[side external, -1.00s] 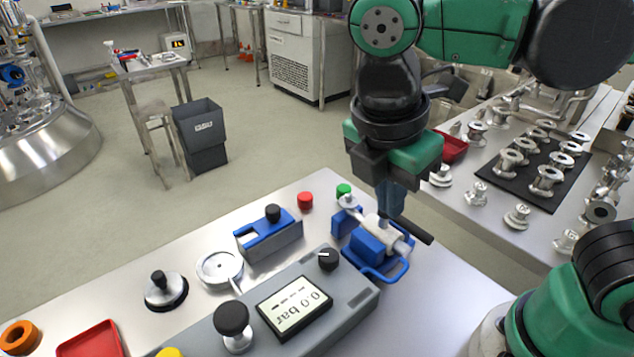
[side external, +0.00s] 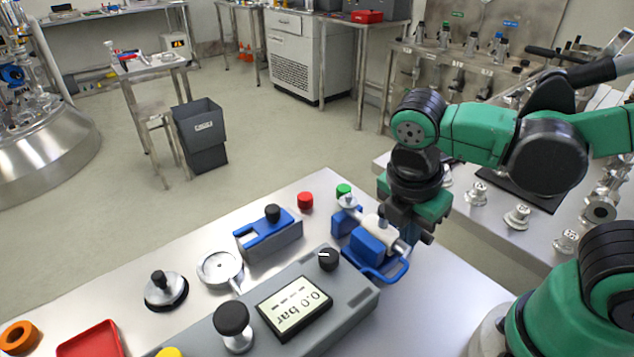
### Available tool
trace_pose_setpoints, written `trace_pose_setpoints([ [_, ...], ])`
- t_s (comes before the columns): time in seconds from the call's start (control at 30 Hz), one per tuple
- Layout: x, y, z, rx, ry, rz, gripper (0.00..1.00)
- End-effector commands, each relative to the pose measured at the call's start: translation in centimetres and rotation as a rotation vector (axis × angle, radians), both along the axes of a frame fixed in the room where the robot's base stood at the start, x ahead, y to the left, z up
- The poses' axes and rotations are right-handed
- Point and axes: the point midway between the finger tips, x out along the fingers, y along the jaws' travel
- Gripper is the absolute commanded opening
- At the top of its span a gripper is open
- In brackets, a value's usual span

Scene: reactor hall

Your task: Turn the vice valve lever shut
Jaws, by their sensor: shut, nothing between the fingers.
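A blue vice (side external: 368,246) stands on the near bench at the right end of the grey console. A pale metal valve body (side external: 366,221) lies in it, slanting down to the right. The valve's black lever does not show clearly now; my gripper and wrist cover the area right of the valve, so I cannot tell its angle. My gripper (side external: 414,236) points down just right of the valve's right end, low beside the vice. Its fingers are together and empty. I cannot tell whether they touch the lever.
The grey console (side external: 345,297) with a "0.0 bar" display and black knobs lies in front of the vice. A blue-topped block (side external: 268,232), red cap (side external: 305,200) and green cap (side external: 343,190) stand left and behind. The bench's right front is clear.

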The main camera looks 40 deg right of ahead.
Motion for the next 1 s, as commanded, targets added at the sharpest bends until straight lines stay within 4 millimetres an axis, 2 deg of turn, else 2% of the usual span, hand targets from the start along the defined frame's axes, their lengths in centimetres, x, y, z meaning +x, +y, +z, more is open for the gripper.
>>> trace_pose_setpoints([
  [0.33,-0.03,-0.05,0.02,0.000,0.000,0.011,0.00],
  [1.0,-0.33,-0.85,0.02,0.000,0.000,0.144,0.00],
])
